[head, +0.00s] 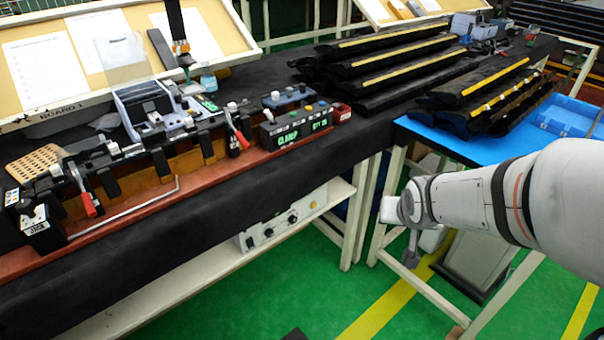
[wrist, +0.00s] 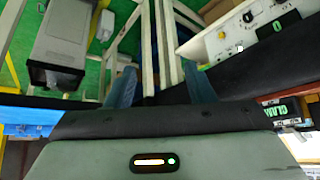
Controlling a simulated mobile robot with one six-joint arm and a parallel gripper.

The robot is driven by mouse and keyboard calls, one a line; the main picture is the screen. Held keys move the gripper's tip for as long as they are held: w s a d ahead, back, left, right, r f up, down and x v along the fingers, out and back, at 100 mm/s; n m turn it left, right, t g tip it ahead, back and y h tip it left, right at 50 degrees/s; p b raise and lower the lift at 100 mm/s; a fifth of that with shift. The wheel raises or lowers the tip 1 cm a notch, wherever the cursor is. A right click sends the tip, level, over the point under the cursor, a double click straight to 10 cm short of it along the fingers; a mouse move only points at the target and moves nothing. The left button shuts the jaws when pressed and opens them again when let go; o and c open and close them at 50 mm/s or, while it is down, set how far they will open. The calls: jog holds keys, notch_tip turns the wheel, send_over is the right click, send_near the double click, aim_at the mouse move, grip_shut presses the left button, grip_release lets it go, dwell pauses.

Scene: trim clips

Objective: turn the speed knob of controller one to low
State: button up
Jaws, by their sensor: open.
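A pale control box (head: 285,218) with dark round knobs on its front stands on the lower shelf under the black bench. Its labels are too small to read, so I cannot tell which controller or knob is number one, or where a knob points. In the wrist view a pale panel (wrist: 228,42) with small knobs shows at the upper right, partly cut off. My gripper (wrist: 160,88) is open and empty, its two bluish fingers apart. In the head view my gripper (head: 408,235) hangs to the right of the control box, in front of the table legs, touching nothing that I can see.
The black bench (head: 245,185) overhangs the shelf (head: 200,285). White table legs (head: 362,215) stand between the shelf and a blue-topped table (head: 440,140). A grey box (wrist: 65,45) stands on the green floor. The floor before the shelf is mostly free.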

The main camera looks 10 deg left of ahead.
jog(key=w+a+f+t+y+b, duration=0.2)
jog(key=w+a+f+b, duration=0.1)
jog(key=w+a+f, duration=0.4)
jog(key=n+t+y+b, duration=0.1)
jog(key=t+y+b, duration=0.1)
jog(key=y+b, duration=0.95)
send_near(271, 234)
jog(key=x, duration=0.8)
jog(key=shift+f, duration=0.15)
jog(key=c, duration=1)
